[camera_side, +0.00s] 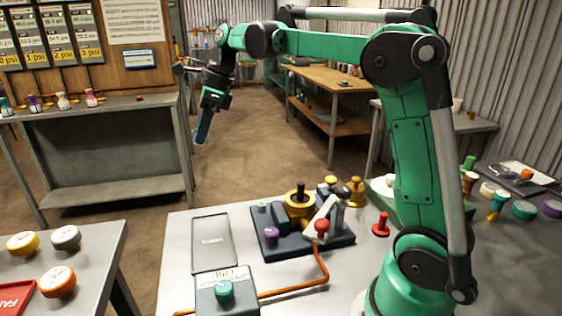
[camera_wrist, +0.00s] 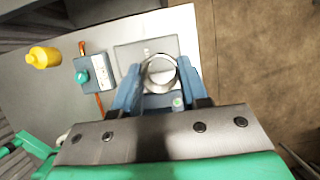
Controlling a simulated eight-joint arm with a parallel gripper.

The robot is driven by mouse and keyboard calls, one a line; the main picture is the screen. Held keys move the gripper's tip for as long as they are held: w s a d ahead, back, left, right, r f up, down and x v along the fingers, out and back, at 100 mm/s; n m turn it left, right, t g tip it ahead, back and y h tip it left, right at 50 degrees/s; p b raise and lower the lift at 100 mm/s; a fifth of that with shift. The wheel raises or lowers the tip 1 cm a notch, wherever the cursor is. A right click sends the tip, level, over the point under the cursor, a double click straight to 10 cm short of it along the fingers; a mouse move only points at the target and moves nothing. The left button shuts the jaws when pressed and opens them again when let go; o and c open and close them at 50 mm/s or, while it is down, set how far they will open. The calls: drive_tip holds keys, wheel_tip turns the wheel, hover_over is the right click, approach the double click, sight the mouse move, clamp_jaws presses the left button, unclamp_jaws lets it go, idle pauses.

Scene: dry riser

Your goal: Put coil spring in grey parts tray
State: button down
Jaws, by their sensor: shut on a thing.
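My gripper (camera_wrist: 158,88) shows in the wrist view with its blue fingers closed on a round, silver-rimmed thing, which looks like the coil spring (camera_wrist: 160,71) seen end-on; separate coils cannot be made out. In the side view my gripper (camera_side: 202,128) hangs high at the upper left, fingers down, above and behind the bench. The held thing is not clear there.
A box with a teal button (camera_side: 224,290) stands in front of the tray. A dark blue fixture (camera_side: 327,242) with brass parts and a red-knobbed lever stands right of it. An orange cable (camera_side: 318,268) joins them. Capped jars (camera_side: 66,237) stand on a left table.

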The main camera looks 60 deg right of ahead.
sight(207, 228)
drive_tip(key=f, duration=2)
drive_tip(key=shift+w+a+f, duration=0.2)
drive_tip(key=shift+w+a, duration=0.05)
drive_tip(key=shift+a, duration=0.1)
drive_tip(key=shift+f, duration=0.1)
drive_tip(key=shift+c, duration=2.3)
unclamp_jaws()
drive_tip(key=v, duration=1.2)
drive_tip(key=s+a+n+t+h, duration=0.1)
drive_tip(key=s+a+n, duration=0.4)
drive_tip(key=n, duration=0.8)
drive_tip(key=s+a+r+n+t+h, duration=0.1)
drive_tip(key=s+a+n, duration=0.4)
drive_tip(key=n, duration=0.9)
drive_tip(key=shift+s+r+t+h, duration=0.3)
drive_tip(key=shift+s+t+h, duration=0.3)
drive_tip(key=shift+s+t, duration=0.35)
